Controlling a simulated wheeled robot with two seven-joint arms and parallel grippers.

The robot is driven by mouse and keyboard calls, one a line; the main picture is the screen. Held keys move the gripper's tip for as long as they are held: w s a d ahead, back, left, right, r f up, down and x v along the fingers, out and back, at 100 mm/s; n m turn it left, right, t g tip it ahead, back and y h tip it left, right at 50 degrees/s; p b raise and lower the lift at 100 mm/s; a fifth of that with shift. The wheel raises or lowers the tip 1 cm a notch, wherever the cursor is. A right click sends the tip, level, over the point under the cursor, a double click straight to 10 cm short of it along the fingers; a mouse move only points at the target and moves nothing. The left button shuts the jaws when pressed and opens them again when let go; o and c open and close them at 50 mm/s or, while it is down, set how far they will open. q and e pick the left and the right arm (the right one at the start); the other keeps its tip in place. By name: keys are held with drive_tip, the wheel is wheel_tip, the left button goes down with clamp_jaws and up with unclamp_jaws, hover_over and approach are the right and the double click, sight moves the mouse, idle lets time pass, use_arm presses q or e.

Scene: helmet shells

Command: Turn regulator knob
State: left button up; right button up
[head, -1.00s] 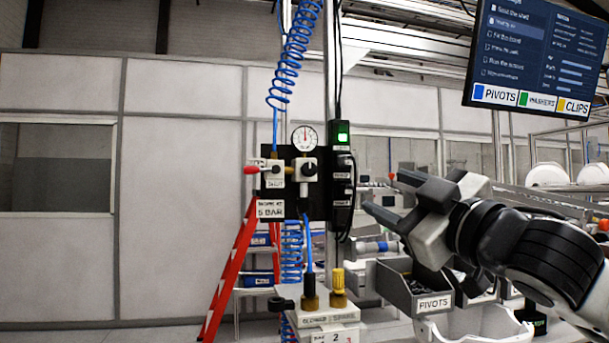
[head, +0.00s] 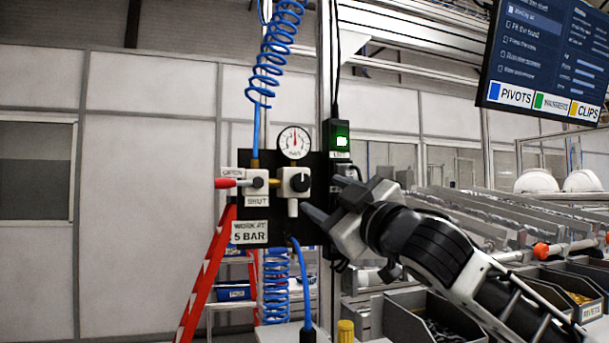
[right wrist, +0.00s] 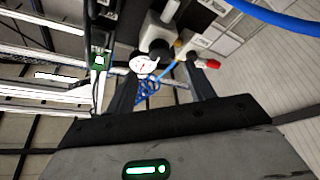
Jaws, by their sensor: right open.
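The black regulator knob (head: 300,182) sits on a pale regulator block on a black panel, below a round white pressure gauge (head: 294,142). To its left is a valve with a red handle (head: 228,183), between labels reading OPEN and SHUT. My right gripper (head: 322,198) is open and empty, just right of the regulator, its fingers pointing left toward it. In the right wrist view the gauge (right wrist: 144,64) and the regulator knob (right wrist: 160,47) appear ahead, between the two fingers. Contact with the knob cannot be made out. My left gripper is not in view.
A "WORK AT 5 BAR" label (head: 249,232) is under the valve. Blue coiled hose (head: 277,55) hangs above the panel. A red ladder (head: 207,275) stands at left. Grey bins (head: 420,318) and a yellow fitting (head: 346,330) are below. A monitor (head: 545,60) hangs upper right.

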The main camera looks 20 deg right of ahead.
sight(303, 184)
drive_tip(key=p+x, duration=0.2)
drive_tip(key=x, duration=0.5)
drive_tip(key=shift+w+r, duration=0.15)
drive_tip(key=shift+w, duration=0.1)
drive_tip(key=c, duration=1)
